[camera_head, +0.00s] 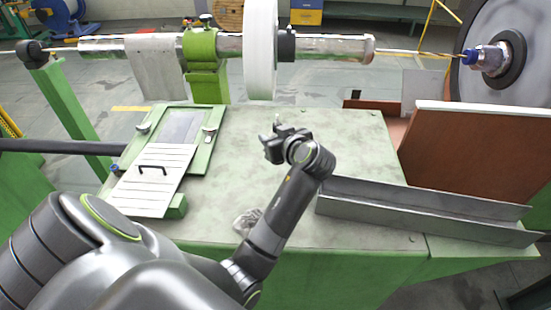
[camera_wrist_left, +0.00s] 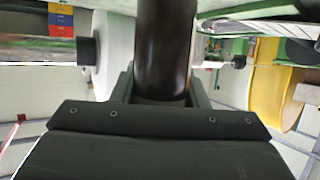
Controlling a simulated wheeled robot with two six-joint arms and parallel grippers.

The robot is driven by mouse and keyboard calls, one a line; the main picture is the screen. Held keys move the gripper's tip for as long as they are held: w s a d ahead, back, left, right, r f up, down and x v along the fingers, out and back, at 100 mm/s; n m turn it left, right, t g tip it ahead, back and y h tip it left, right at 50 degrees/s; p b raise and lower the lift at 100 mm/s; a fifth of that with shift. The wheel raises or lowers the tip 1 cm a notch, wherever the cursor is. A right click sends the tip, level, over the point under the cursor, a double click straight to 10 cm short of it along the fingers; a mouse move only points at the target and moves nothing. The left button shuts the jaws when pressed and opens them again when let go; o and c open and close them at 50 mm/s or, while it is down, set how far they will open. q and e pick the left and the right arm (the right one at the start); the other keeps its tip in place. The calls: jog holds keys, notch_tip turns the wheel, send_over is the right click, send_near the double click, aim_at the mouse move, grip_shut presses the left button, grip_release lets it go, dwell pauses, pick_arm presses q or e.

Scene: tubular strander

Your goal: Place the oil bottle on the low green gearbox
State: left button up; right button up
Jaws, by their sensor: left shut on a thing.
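My left gripper (camera_head: 268,146) is above the top of the low green gearbox (camera_head: 350,150), a wide box with a worn grey-green top and green sides. In the left wrist view the gripper (camera_wrist_left: 163,88) is shut on a dark, glossy cylinder, which I take to be the oil bottle (camera_wrist_left: 166,45). My right gripper is not in view.
A green frame with a handled cover (camera_head: 150,178) lies on the left of the top. A crumpled rag (camera_head: 246,220) lies near the front edge. A grey metal channel (camera_head: 420,210) bounds the right. A shaft with a white disc (camera_head: 260,50) runs behind. Top around the gripper is clear.

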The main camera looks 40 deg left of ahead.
pick_arm(q)
notch_tip(320, 180, down, 2)
jog(key=shift+f, duration=0.1)
notch_tip(320, 180, down, 3)
jog(key=shift+f+p, duration=0.1)
jog(key=shift+p, duration=0.45)
jog(key=shift+f, duration=0.4)
jog(key=shift+f, duration=0.1)
jog(key=o, duration=1.1)
jog(key=shift+c, duration=0.2)
